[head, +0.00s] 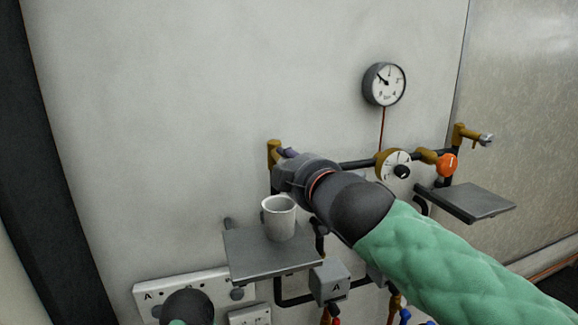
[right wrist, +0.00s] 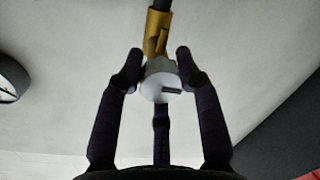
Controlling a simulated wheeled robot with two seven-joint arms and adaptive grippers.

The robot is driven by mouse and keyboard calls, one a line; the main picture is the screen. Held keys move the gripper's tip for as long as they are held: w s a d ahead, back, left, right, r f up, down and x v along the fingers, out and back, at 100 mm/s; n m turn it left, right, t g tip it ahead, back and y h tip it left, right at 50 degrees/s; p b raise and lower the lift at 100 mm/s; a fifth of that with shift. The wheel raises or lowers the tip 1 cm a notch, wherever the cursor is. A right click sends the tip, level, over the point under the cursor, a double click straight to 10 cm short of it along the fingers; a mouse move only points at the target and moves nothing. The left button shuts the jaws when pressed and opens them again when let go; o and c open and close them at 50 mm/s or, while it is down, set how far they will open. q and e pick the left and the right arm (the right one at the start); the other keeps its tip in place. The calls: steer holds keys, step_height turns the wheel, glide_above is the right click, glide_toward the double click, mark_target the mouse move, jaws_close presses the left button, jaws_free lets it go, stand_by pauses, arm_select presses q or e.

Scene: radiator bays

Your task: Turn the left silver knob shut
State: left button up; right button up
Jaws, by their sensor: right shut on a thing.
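The left silver knob (right wrist: 160,82) is a pale, round cap with a dark slot on its face. It sits on the end of a brass valve (right wrist: 157,32) in the right wrist view. My right gripper (right wrist: 160,72) has its dark fingers around the knob and is shut on it. In the head view my right gripper (head: 291,170) is at the left brass valve (head: 273,152) and hides the knob. Of my left arm only a dark rounded part shows at the bottom left; its gripper fingers are not seen.
A white mug (head: 278,219) stands on the left grey shelf (head: 250,262), close below my right gripper. Right of it are a brass dial (head: 396,165), an orange knob (head: 447,165), another silver knob (head: 486,139) and a shelf (head: 470,202). A gauge (head: 385,84) hangs above.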

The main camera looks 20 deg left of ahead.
steer(key=shift+r, duration=0.35)
steer(key=o, duration=1)
steer(key=shift+c, duration=0.2)
steer(key=shift+o, duration=0.9)
steer(key=shift+a+f, duration=0.1)
steer(key=shift+f, duration=0.1)
steer(key=v, duration=1.2)
steer(key=shift+a, duration=0.1)
